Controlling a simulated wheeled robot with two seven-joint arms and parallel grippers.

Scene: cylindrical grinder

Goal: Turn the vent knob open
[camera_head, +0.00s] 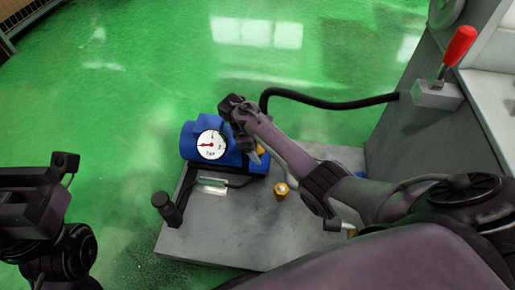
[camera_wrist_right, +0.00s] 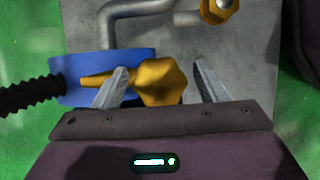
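A yellow knob (camera_wrist_right: 163,82) with a tapered yellow stem shows in the right wrist view, beside a blue body. My right gripper (camera_wrist_right: 160,67) is open, with its fingers apart on either side of the knob; I cannot tell whether either finger touches it. In the head view the same gripper (camera_head: 254,155) is at the right end of the blue unit (camera_head: 190,140), and only a bit of the yellow knob (camera_head: 261,149) shows past it. My left gripper (camera_head: 28,212) is at the far left, away from the unit; its fingers cannot be made out.
The blue unit carries a white dial gauge (camera_head: 211,145) and stands on a grey plate (camera_head: 235,235). A black hose (camera_head: 330,103) runs to a grey machine with a red-handled lever (camera_head: 459,45).

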